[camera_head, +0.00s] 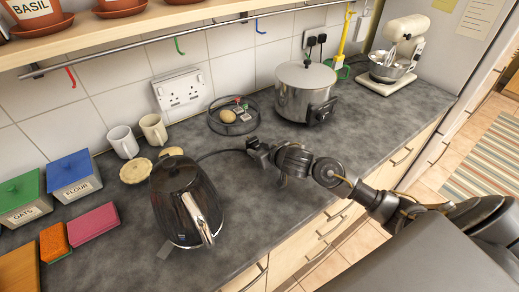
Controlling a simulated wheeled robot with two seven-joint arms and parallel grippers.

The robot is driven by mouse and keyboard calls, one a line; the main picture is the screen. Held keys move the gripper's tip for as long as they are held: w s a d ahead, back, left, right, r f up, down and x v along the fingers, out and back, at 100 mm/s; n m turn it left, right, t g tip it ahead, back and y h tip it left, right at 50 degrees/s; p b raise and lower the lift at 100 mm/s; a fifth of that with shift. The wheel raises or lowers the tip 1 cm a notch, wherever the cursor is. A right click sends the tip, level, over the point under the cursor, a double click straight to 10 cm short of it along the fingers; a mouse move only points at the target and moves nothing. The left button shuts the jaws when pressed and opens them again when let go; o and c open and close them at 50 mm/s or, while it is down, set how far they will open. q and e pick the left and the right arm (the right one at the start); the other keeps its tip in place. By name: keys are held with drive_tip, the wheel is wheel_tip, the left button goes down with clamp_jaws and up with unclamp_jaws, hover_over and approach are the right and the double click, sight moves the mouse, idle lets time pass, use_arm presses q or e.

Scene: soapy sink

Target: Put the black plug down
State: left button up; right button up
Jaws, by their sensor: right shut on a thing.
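My right gripper (257,153) reaches in from the right, low over the middle of the worktop. It is shut on the black plug (251,143), which is small and partly hidden by the fingers. A dark cable (219,152) runs from the plug towards the dark glossy kettle (178,198) at the front left. I cannot tell whether the plug touches the worktop. My left gripper is not in view.
A double wall socket (183,92) with nothing in it is on the tiles. A round black basket (214,126) and a steel cooker (303,97) stand behind the gripper. Two mugs (123,142) stand left. The grey worktop (275,215) is clear in front.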

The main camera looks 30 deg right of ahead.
drive_tip(key=shift+f, duration=0.45)
drive_tip(key=o, duration=1)
drive_tip(key=shift+c, duration=0.2)
drive_tip(key=shift+r, duration=0.1)
drive_tip(key=shift+r, duration=0.3)
drive_tip(key=p+v, duration=0.2)
drive_tip(key=v, duration=1)
drive_tip(key=shift+r, duration=0.1)
